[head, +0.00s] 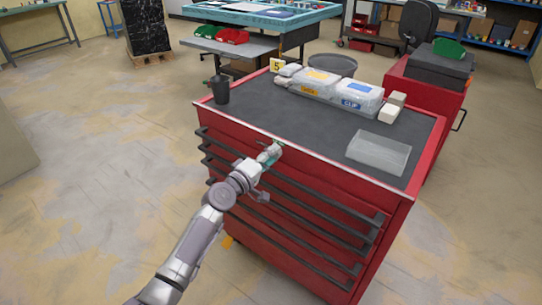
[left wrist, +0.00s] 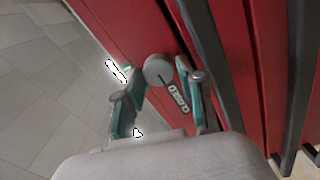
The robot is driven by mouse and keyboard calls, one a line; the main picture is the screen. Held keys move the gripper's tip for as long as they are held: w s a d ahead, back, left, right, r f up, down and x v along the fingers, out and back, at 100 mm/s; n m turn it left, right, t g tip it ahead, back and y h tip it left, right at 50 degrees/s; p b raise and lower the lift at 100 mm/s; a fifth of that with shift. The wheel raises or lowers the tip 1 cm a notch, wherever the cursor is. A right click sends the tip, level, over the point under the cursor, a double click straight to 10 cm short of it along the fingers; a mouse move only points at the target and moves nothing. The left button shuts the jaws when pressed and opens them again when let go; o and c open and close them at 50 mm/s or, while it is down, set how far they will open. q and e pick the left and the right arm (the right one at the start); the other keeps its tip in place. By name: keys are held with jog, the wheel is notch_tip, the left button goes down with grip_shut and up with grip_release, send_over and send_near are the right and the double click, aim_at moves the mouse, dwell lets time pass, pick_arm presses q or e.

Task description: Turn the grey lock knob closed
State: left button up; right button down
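The grey lock knob (left wrist: 158,70) is a round cap on the red cabinet front in the left wrist view. In the head view the left gripper (head: 270,152) is at the cabinet's upper front edge and hides the knob. My right gripper is in neither view.
The red cabinet (head: 310,165) has dark drawer handles (head: 310,231) below the gripper. The floor at left is free.

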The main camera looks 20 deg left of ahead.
pick_arm(q)
jog(key=shift+o, duration=1)
